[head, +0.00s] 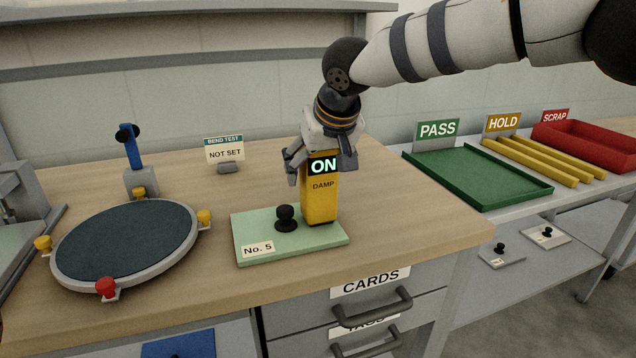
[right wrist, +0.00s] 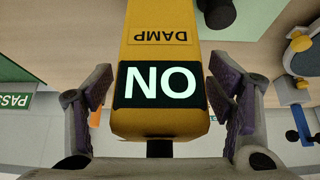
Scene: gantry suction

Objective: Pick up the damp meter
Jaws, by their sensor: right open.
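The damp meter (head: 321,200) is a yellow upright block with a lit display reading ON and the word DAMP below it. It stands at the right side of a pale green plate (head: 262,228) labelled No. 5, which has a black knob (head: 286,217). My right gripper (head: 320,166) is over the meter's top from above, with its fingers apart on either side. In the right wrist view the meter (right wrist: 160,60) appears upside down between the open fingers, with gaps visible on both sides. My left gripper is not in view.
A round dark disc (head: 126,243) with clamps lies left on the wooden bench. Right are a green PASS tray (head: 478,177), yellow HOLD rails (head: 530,161) and a red SCRAP tray (head: 585,143). Drawers (head: 372,308) sit below the bench's front edge.

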